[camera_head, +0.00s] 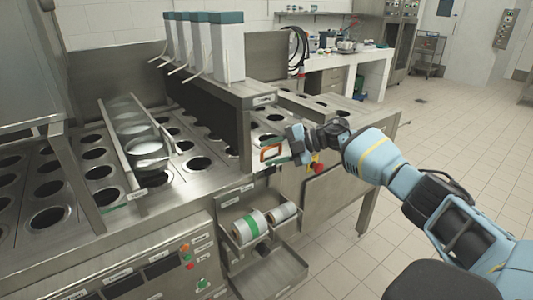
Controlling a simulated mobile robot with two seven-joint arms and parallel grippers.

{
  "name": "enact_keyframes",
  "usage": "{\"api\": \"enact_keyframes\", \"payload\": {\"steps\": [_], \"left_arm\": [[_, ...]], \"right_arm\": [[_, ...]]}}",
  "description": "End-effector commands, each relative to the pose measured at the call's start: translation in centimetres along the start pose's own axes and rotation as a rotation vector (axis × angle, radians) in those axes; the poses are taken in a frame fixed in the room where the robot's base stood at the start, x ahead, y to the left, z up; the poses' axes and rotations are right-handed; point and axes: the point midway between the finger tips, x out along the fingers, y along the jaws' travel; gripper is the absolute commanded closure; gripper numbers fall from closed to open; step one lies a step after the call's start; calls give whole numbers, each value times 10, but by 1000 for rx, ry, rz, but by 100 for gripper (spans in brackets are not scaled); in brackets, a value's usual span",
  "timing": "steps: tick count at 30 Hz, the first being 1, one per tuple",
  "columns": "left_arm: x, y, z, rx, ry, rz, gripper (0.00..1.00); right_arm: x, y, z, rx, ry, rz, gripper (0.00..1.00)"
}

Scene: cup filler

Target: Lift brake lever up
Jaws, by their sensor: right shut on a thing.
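My right gripper (296,146) reaches in from the right and is shut at the end of the steel machine, by its front corner. An orange-framed part (271,153), which looks like the brake lever, sits just left of the fingers. The dark fingers and wrist cover much of the grip, so the held part and its exact angle are hard to make out. A red knob (318,169) shows just below the gripper. My left gripper is not in view.
The cup filler's steel top (190,190) with rows of round holes fills the left. Film rolls (250,226) sit on a bracket below, above an open metal tray (265,275). The tiled floor at right is clear.

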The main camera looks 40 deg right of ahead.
Motion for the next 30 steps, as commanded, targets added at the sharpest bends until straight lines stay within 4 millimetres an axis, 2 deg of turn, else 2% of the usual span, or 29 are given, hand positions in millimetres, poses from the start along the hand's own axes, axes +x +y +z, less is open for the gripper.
{"api": "enact_keyframes", "payload": {"steps": [1,3,10,15,30], "left_arm": [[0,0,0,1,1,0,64],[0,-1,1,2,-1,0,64],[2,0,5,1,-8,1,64],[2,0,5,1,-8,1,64],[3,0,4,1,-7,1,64]], "right_arm": [[-19,11,3,-7,-17,22,67],[-31,9,3,-6,-18,19,67],[-55,4,3,-2,-12,12,67],[-60,3,2,-1,-10,9,67],[-60,2,3,0,-10,7,67]]}}
